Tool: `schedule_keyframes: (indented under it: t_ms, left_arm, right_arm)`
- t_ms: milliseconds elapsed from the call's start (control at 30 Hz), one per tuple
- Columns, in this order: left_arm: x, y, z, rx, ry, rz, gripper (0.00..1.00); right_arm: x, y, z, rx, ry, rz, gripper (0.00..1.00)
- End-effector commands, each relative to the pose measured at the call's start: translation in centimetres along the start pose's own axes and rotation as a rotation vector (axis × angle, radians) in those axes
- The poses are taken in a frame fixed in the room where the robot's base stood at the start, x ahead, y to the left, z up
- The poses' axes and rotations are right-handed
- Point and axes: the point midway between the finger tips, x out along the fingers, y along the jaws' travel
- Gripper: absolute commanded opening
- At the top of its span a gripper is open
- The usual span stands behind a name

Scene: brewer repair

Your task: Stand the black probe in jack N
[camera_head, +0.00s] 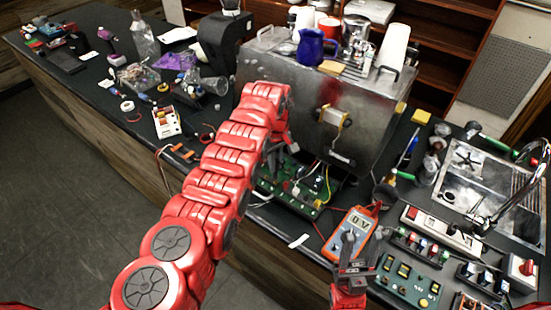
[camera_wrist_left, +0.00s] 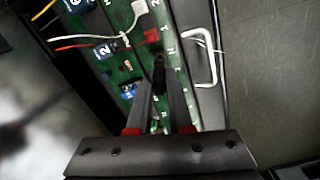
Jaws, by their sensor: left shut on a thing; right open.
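The green circuit board (camera_head: 310,188) lies in the open base of the steel brewer, and its lettered edge shows in the left wrist view (camera_wrist_left: 122,75). My left gripper (camera_head: 284,146) is over the board, partly hidden by my red arm. In the left wrist view its fingers (camera_wrist_left: 161,88) are shut on the black probe (camera_wrist_left: 159,66), whose dark body shows between the fingertips, close to the printed N. The jack itself and the probe's tip are hidden, so I cannot tell whether the tip is in it. My right gripper (camera_head: 354,262) is open by the multimeter.
The orange multimeter (camera_head: 351,234) reads about 0 V, with a red lead running from it. The steel brewer (camera_head: 300,100) stands behind the board. A white wire connector and a metal handle (camera_wrist_left: 211,60) are near the probe. Switch panels (camera_head: 408,282) and a sink (camera_head: 480,178) lie right.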

Motion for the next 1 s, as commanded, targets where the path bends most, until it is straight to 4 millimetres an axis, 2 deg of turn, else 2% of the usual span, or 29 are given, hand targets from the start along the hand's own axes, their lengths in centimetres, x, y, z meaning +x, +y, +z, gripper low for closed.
schedule_keyframes:
  t_ms: [33, 133, 200, 1000]
  left_arm:
    - [0.88, -0.06, 0.07, 0.000, -0.002, -0.003, 0.00]
    - [1.80, -0.07, 0.07, 0.001, -0.002, -0.003, 0.00]
    - [1.37, -0.02, 0.04, 0.000, -0.001, -0.001, 0.00]
    - [1.47, 0.01, 0.04, 0.001, 0.000, 0.000, 0.00]
  right_arm:
    - [-0.59, -0.03, 0.10, 0.000, 0.000, 0.000, 0.47]
    - [-1.00, -0.05, 0.17, 0.000, 0.000, 0.000, 0.47]
    - [-0.67, -0.03, 0.11, 0.000, 0.000, 0.000, 0.47]
    - [-1.09, -0.06, 0.18, 0.000, 0.000, 0.000, 0.47]
